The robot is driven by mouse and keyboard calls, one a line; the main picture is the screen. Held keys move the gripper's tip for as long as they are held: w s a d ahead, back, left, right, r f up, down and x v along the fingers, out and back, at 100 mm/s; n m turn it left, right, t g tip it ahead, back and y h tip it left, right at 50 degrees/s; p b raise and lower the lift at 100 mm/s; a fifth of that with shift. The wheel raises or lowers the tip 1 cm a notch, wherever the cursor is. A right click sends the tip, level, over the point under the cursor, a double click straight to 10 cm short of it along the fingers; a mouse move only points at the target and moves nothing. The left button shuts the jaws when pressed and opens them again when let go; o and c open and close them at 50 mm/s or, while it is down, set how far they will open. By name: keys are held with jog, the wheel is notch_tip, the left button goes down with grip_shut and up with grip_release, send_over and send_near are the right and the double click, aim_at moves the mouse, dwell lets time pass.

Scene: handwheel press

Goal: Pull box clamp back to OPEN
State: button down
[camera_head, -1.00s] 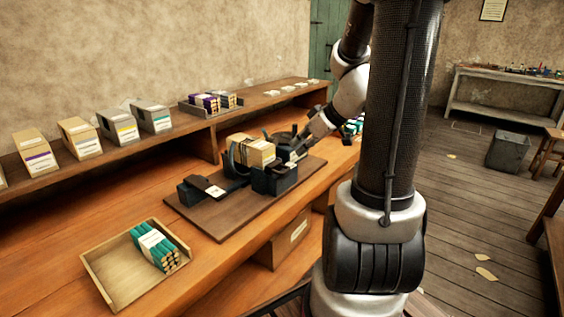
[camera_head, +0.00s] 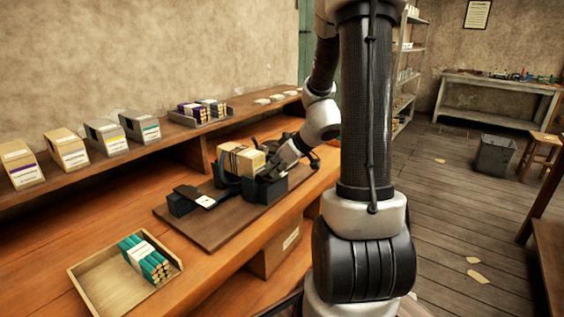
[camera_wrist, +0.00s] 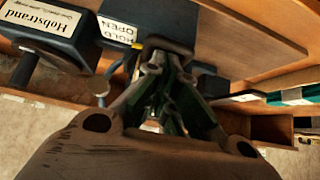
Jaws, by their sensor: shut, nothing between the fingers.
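The black press and clamp fixture (camera_head: 266,190) stands on a brown board on the bench. A tan banded box (camera_head: 240,159) sits in it. A dark block with a HOLD/OPEN label (camera_wrist: 117,31) shows in the wrist view, beside a dark part with a Hobstrand label (camera_wrist: 45,22). My gripper (camera_wrist: 160,68) is shut and empty, its fingertips close to the HOLD/OPEN block; I cannot tell whether they touch. In the head view my gripper (camera_head: 274,172) is at the fixture's right side, partly hidden among dark parts. The clamp's exact position cannot be read.
A wooden tray (camera_head: 90,276) with a bundle of green sticks (camera_head: 144,260) lies at the front left. Several boxes stand on the back shelf (camera_head: 190,134). A flat black arm with a white tag (camera_head: 205,201) lies left of the fixture.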

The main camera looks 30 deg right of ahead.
jog(key=shift+w+a+f, duration=0.15)
jog(key=shift+w+f, duration=0.2)
jog(key=shift+f, duration=0.1)
jog(key=shift+s+d, duration=0.2)
jog(key=shift+s, duration=0.4)
jog(key=shift+s+d, duration=0.2)
jog(key=shift+s, duration=0.35)
jog(key=v, duration=1.2)
jog(key=shift+w, duration=0.1)
